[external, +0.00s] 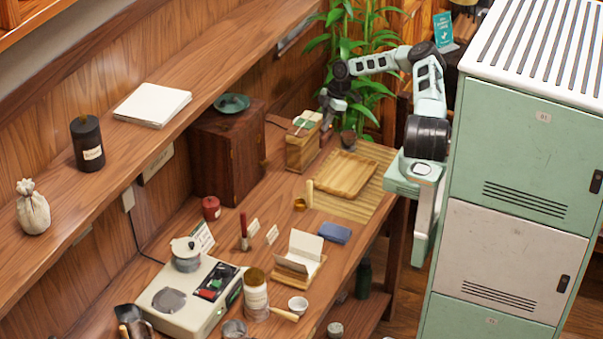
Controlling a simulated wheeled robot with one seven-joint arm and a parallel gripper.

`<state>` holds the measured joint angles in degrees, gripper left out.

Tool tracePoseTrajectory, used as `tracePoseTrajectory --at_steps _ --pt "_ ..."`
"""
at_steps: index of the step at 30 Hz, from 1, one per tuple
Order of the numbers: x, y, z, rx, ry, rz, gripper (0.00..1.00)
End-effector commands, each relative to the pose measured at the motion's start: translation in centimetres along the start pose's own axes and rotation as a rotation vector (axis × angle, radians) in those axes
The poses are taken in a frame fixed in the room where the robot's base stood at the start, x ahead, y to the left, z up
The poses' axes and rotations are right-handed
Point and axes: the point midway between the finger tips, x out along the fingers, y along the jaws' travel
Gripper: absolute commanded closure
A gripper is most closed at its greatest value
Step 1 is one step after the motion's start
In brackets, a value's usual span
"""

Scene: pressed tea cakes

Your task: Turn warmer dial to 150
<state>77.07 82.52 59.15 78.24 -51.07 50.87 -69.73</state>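The warmer (178,321) is a cream, boxy appliance at the front left of the table. A lidded grey pot (187,262) sits at its back, and a round grey plate (168,300) lies on its top. Its dark control panel (219,281) has small red and green marks. The dial and its setting are too small to tell. My gripper (327,118) hangs at the far end of the table, above and beside a wooden caddy (301,152), well away from the warmer. Its fingers are too small and dark to tell whether they are open or shut.
A wooden tray (347,174) lies on a slatted mat (335,208). A card holder (299,262), blue cloth (336,233), red-handled brush (244,240), jar (255,297) and white cup (298,306) stand between my gripper and the warmer. A shelf (215,95) overhangs the back.

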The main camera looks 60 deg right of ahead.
Motion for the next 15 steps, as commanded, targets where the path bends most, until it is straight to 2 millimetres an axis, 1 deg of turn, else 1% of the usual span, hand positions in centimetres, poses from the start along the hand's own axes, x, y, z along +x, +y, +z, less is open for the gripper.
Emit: tracePoseTrajectory --at_steps 6,7,8,9,10,15 --pt "0.07 0.01 0.03 0.000 0.000 0.000 0.76" --pt "0.07 0.01 0.03 0.000 0.000 0.000 0.79" --pt "0.06 0.01 0.03 0.000 0.000 0.000 0.87" --pt "0.06 0.01 0.03 0.000 0.000 0.000 0.98" --pt "0.05 0.01 0.03 0.000 0.000 0.001 1.00" --pt "0.03 0.02 0.04 0.001 -0.001 0.002 1.00"
